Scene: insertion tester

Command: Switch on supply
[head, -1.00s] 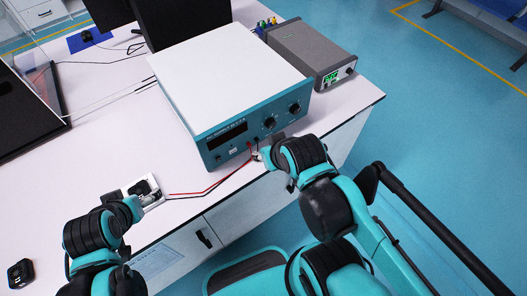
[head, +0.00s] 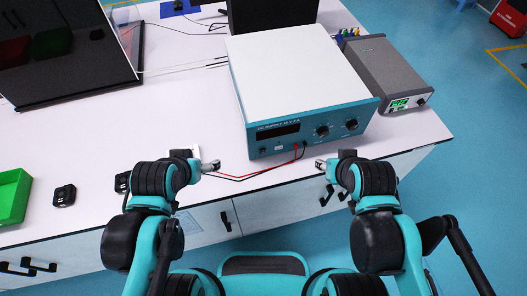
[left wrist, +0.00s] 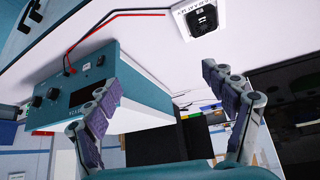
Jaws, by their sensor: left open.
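The power supply (head: 300,88) is a white-topped box with a teal front, standing near the table's front edge. Its front has a dark display (head: 278,132), a small pale switch (head: 279,148) and two black knobs. A red and a black lead (head: 240,178) run from its front terminals toward a white socket piece (head: 184,153), partly behind my left arm. My left gripper (head: 210,166) is open and empty, left of the supply's front; its spread fingers show in the left wrist view (left wrist: 165,115). My right gripper (head: 322,164) is just in front of the supply; its fingers are too small to judge.
A grey instrument (head: 385,70) with a lit green display stands right of the supply. A green bin (head: 14,195) and a small black device (head: 64,195) lie at the left. A dark panelled case (head: 75,50) stands at the back left.

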